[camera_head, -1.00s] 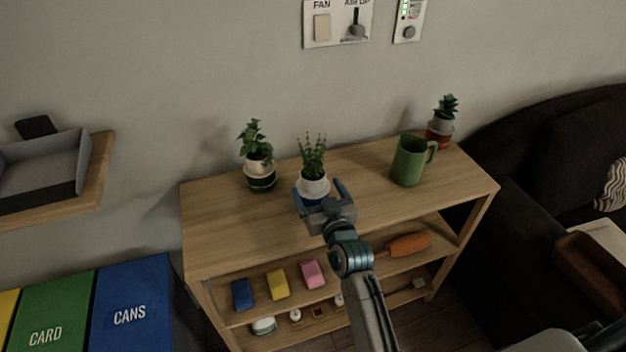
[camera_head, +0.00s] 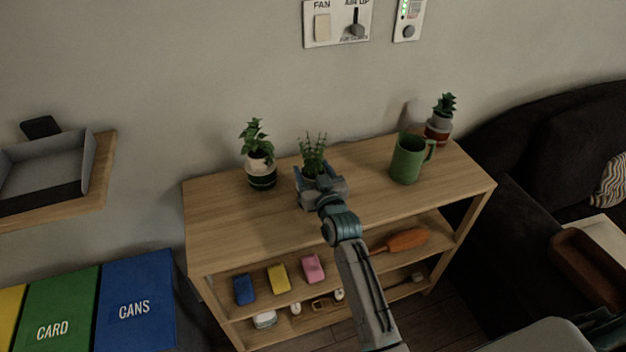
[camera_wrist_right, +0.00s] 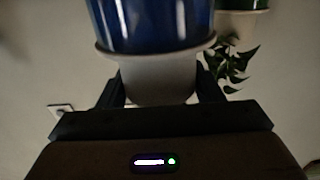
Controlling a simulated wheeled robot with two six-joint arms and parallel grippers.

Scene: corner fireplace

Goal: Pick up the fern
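The fern (camera_head: 313,150), with upright green fronds, is the middle plant on the wooden shelf top. Its pot is white above and blue below; my gripper mostly hides it in the head view. In the right wrist view the picture is upside down, with the white part (camera_wrist_right: 158,78) and the blue part (camera_wrist_right: 150,25) close in front. My right gripper (camera_head: 321,180) is open, its fingers on either side of the pot. Whether they touch it cannot be told. My left gripper is not in view.
A leafy plant (camera_head: 257,150) stands close left of the fern. A green mug (camera_head: 407,160) and a small succulent (camera_head: 440,118) stand to the right. The shelf top (camera_head: 225,215) is clear at front left. The wall is close behind.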

